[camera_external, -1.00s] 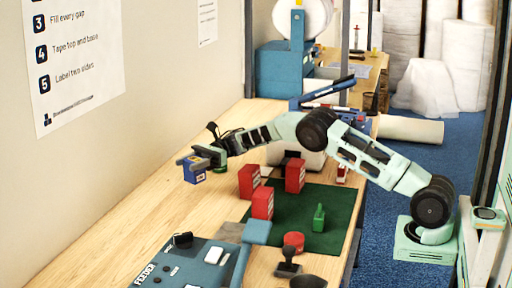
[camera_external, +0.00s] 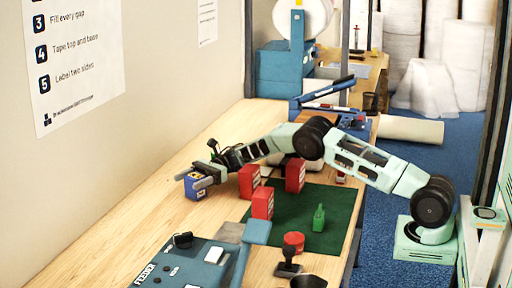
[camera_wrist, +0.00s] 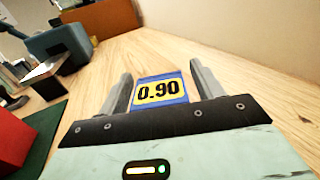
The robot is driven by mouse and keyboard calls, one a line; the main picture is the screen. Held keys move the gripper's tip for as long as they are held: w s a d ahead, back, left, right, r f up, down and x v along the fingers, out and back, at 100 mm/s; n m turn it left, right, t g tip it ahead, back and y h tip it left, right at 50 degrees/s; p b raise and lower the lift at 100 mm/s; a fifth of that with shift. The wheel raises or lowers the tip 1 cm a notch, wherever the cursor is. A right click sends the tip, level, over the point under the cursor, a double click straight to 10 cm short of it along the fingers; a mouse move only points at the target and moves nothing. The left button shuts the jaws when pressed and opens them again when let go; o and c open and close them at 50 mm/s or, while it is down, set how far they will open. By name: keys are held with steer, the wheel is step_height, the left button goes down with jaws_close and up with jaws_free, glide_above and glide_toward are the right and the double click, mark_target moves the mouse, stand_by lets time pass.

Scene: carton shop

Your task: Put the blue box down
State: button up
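The blue box (camera_external: 195,188) stands upright on the bare wooden table, left of the red boxes. In the wrist view the blue box (camera_wrist: 160,91) shows a yellow label reading 0.90. My gripper (camera_external: 200,174) is low over the table at the box. In the wrist view my gripper (camera_wrist: 160,72) has one finger on each side of the box, with narrow gaps between fingers and box, so it looks open around it. The box's underside is hidden.
Red boxes (camera_external: 295,175) stand beside and on a green mat (camera_external: 339,203), close to my wrist. A green item (camera_external: 319,218), a red round item (camera_external: 293,241) and a stamp (camera_external: 288,263) are nearer the front. Bare table (camera_external: 140,232) lies front left.

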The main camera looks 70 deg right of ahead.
steer(key=shift+r, duration=0.1)
steer(key=shift+d, duration=0.15)
steer(key=v, duration=0.5)
steer(key=shift+d+b, duration=0.1)
steer(key=shift+b, duration=0.2)
step_height(320, 180, up, 7)
steer(key=shift+a+b, duration=0.2)
steer(key=shift+b, duration=0.1)
